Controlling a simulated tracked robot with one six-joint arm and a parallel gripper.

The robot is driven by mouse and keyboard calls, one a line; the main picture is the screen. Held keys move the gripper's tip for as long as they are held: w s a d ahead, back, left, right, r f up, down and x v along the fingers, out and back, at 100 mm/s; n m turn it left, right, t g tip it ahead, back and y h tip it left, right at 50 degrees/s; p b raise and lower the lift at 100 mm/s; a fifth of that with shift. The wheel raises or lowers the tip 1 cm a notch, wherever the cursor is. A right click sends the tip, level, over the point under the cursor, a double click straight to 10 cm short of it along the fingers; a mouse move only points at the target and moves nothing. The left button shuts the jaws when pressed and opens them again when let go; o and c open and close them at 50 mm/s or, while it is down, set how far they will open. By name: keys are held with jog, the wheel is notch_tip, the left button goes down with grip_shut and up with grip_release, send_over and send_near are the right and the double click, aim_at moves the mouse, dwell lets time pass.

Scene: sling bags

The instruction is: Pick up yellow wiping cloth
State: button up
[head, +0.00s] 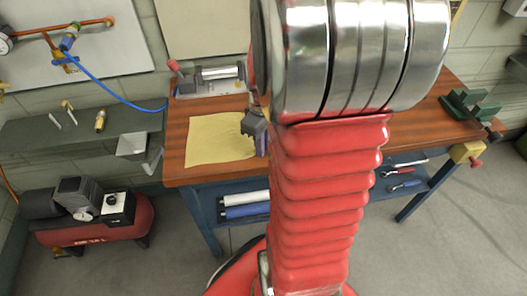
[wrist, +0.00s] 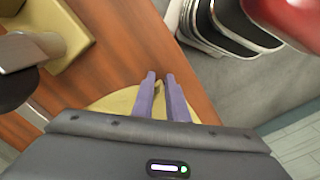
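The yellow wiping cloth (head: 215,139) lies spread on the left part of the wooden workbench top. Part of it also shows around my fingers in the wrist view (wrist: 115,104). My gripper (head: 262,148) points down at the cloth's right edge, partly hidden by my red arm. In the wrist view its two purple fingers (wrist: 161,77) are close together, with a narrow gap between them. Yellow cloth with a crease shows in that gap. I cannot tell whether the fingers pinch it or only stand around it. Most of the cloth looks flat.
The workbench (head: 205,174) has a metal tool (head: 220,76) at its back left and a green vise (head: 470,108) at its right. A grey shelf (head: 80,138) and a red compressor (head: 90,225) stand to the left. Bare wood lies in front of the cloth.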

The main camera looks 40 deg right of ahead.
jog(key=shift+s+a+f, duration=0.2)
jog(key=shift+c, duration=0.4)
grip_shut()
notch_tip(320, 180, up, 12)
jog(key=shift+w+d+r, duration=0.15)
notch_tip(320, 180, up, 9)
notch_tip(320, 180, up, 9)
dwell(0.7)
